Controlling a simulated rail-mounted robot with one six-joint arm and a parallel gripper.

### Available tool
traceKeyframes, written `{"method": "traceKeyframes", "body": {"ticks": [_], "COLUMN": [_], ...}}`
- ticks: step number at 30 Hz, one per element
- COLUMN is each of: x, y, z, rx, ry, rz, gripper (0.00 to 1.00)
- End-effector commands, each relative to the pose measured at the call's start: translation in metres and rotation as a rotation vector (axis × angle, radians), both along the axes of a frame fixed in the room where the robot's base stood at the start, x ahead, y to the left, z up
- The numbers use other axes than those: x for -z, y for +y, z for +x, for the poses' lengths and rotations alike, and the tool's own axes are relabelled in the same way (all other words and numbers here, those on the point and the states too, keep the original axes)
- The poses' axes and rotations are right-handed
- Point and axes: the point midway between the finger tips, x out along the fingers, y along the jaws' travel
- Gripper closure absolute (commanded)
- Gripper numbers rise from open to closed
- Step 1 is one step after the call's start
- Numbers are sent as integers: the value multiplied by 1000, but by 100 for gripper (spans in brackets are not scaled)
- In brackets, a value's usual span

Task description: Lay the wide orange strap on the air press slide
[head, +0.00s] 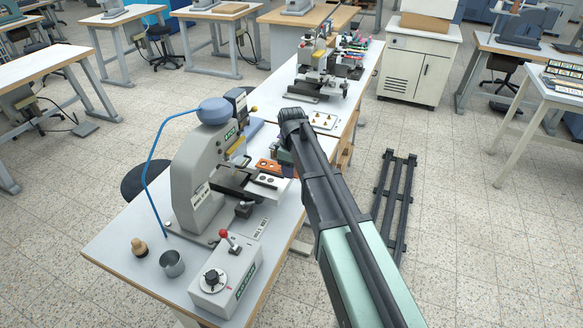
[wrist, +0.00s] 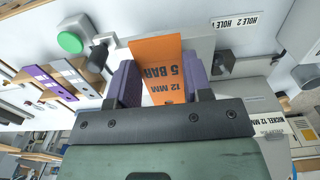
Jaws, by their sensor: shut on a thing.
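The wide orange strap (wrist: 158,62) is between the two purple-grey fingers of my gripper (wrist: 158,85) in the wrist view. Its printed text, "12 MM 5 BAR", reads upside down, and its free end sticks out past the fingertips. In the head view the grey air press (head: 200,170) stands on the near bench with its dark slide (head: 262,181) at its front. My gripper is low beside the slide, mostly hidden by my arm. An orange patch (head: 268,166) shows there; I cannot tell whether strap and slide touch.
A control box (head: 225,280) with a red-knobbed lever, a metal cup (head: 172,262) and a wooden-handled tool (head: 138,246) stand at the bench's near end. A small plate with brass pieces (head: 322,120) lies behind my arm. A second machine (head: 315,70) stands farther back.

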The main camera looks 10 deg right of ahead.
Motion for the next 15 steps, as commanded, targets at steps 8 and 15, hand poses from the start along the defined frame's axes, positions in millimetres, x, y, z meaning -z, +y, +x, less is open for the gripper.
{"method": "traceKeyframes", "body": {"ticks": [8,15], "x": [33,56], "y": [0,0], "z": [0,0], "rx": [0,0], "ry": [0,0], "rz": [0,0], "gripper": [77,77]}}
